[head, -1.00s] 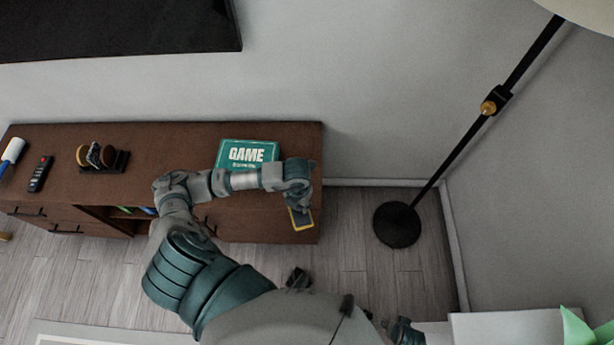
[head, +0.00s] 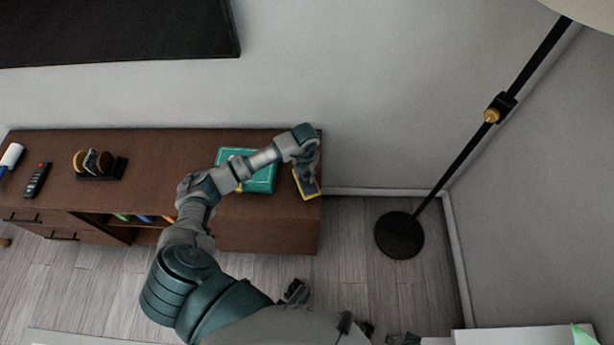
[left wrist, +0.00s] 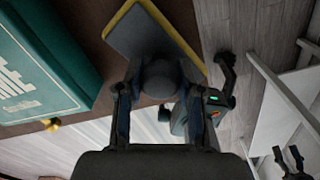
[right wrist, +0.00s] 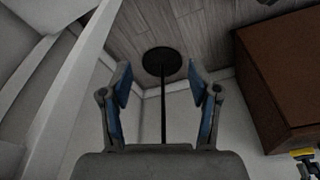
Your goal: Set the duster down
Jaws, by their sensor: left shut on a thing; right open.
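The duster (head: 308,184) is a flat dark pad with a yellow edge and a dark rounded handle. In the head view it is over the right end of the brown cabinet (head: 262,232). My left gripper (head: 307,165) is shut on its handle. In the left wrist view the duster (left wrist: 150,38) shows between the fingers of my left gripper (left wrist: 158,85), pad pointing away. I cannot tell whether the pad touches the cabinet top. My right gripper (right wrist: 163,85) is open and empty in the right wrist view, away from the cabinet.
A teal game box (head: 262,178) lies just left of the duster, partly behind my left arm. A remote (head: 37,180) and a small rack (head: 100,165) are farther left. A floor lamp base (head: 399,235) stands right of the cabinet.

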